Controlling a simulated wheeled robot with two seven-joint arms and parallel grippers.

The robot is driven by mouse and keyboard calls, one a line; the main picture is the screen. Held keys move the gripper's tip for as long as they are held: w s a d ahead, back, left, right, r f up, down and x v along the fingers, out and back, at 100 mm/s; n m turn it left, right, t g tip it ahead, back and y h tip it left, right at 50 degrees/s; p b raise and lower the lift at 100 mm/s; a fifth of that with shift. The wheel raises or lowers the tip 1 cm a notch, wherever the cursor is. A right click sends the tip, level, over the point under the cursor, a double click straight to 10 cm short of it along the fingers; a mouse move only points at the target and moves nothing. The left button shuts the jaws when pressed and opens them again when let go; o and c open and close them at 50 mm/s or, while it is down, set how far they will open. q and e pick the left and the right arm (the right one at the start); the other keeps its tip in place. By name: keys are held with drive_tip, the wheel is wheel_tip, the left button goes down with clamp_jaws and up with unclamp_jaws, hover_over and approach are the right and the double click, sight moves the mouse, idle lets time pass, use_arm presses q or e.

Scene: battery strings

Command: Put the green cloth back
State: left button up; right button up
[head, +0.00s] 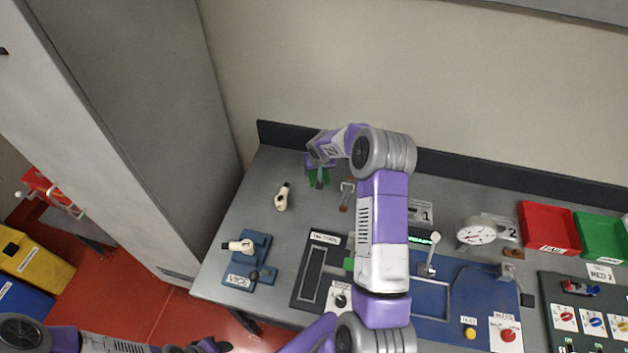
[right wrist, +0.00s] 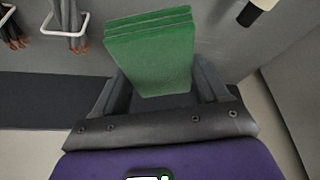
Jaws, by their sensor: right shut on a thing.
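The green cloth (right wrist: 150,50) is a folded stack of layers standing between the jaws of my right gripper (right wrist: 165,92) in the right wrist view. In the head view my right gripper (head: 318,180) is at the back left of the bench, and green edges of the cloth (head: 311,181) show beside its fingers. The gripper is shut on the cloth; I cannot tell whether the cloth touches the bench. My left gripper (head: 212,346) is only partly in view at the bottom edge, away from the bench, and its jaws are unclear.
A cream-handled tool (head: 283,197) lies near the right gripper, with wire-handled items (head: 346,195) to its right. A blue vice (head: 250,262) stands at the left front. A dial gauge (head: 476,232), red tray (head: 549,229) and green tray (head: 603,236) stand right. The bench's left corner is bare.

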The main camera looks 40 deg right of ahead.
drive_tip(key=f, duration=0.3)
drive_tip(key=shift+s+f, duration=0.2)
drive_tip(key=shift+s, duration=0.1)
drive_tip(key=shift+w+f, duration=0.1)
drive_tip(key=shift+f, duration=1.8)
